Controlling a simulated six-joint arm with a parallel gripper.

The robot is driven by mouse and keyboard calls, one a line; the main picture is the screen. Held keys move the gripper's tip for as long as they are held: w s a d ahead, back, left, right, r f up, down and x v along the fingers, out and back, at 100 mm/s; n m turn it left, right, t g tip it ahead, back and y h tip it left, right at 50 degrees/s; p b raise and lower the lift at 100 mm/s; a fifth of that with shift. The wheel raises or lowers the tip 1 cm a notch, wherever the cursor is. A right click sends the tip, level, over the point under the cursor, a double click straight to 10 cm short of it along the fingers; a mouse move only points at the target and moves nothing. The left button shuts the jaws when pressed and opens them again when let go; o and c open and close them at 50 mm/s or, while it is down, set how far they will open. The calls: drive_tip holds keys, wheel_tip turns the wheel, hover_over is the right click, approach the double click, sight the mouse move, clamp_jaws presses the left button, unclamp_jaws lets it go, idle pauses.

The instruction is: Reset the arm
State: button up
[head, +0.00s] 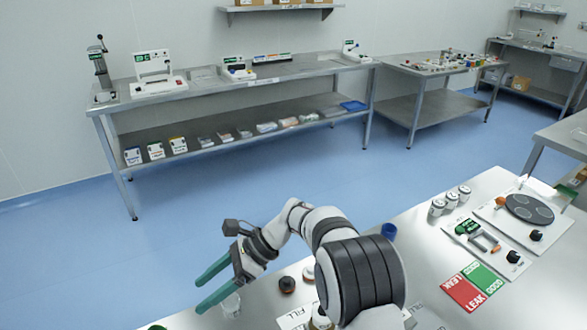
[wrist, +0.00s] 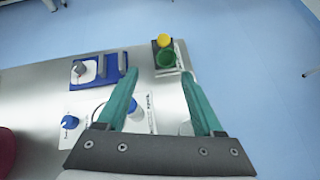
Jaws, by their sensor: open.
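My arm reaches over the near metal bench (head: 420,235) in the head view. My gripper (head: 199,297) points to the left, with its two teal fingers apart. In the wrist view my gripper (wrist: 158,74) is open, and nothing shows between the fingertips. A clear cup-like object (head: 231,304) stands just below the fingers in the head view; I cannot tell its distance from them.
The wrist view shows a green-and-yellow button unit (wrist: 167,58), a blue fixture (wrist: 100,70) and a white panel with blue knobs (wrist: 85,115). The head view shows red and green LEAK/GOOD pads (head: 475,286), white jars (head: 451,199) and a blue cup (head: 389,231).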

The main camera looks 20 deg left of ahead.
drive_tip(key=s+d+r+n+t+h, duration=0.1)
drive_tip(key=d+r, duration=0.2)
drive_tip(key=d, duration=0.4)
drive_tip(key=s+d+r+n+t+h, duration=0.1)
drive_tip(key=s+d+r+t, duration=0.1)
drive_tip(key=d+r, duration=0.3)
drive_tip(key=s+d+f+n+t+h, duration=0.1)
drive_tip(key=s+d+n+h, duration=0.1)
drive_tip(key=s+d, duration=0.5)
drive_tip(key=s+d+f+n+t+h, duration=0.2)
drive_tip(key=s+d, duration=0.6)
drive_tip(key=d, duration=0.7)
drive_tip(key=shift+s+t+h, duration=0.2)
drive_tip(key=shift+t+h, duration=0.1)
drive_tip(key=shift+h, duration=0.2)
